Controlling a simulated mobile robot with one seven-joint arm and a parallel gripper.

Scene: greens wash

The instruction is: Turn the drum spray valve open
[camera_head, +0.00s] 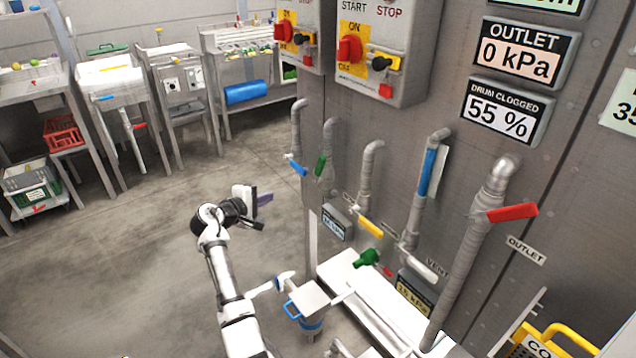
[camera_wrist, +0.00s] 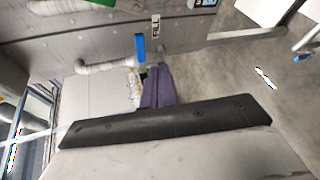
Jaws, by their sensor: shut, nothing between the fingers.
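Several pipes with coloured valve handles stand along the grey machine panel in the head view: a blue handle (camera_head: 298,168), a green handle (camera_head: 320,165), a yellow handle (camera_head: 371,228) and a red handle (camera_head: 512,212) beside an OUTLET label. I cannot read which one is the drum spray valve. My gripper (camera_head: 262,206) is shut and empty, in open air left of the pipes and touching none. Its purple fingers (camera_wrist: 158,88) show in the wrist view, below a blue handle (camera_wrist: 140,48) next to a FILL label (camera_wrist: 155,25).
The panel carries switch boxes (camera_head: 388,84) and an OUTLET 0 kPa display (camera_head: 522,54). A DRUM CLOGGED display (camera_head: 505,113) reads 55 %. A green-handled fitting (camera_head: 367,258) sits low by the pipes. Benches stand at the back left. The floor (camera_head: 130,255) left of my arm is clear.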

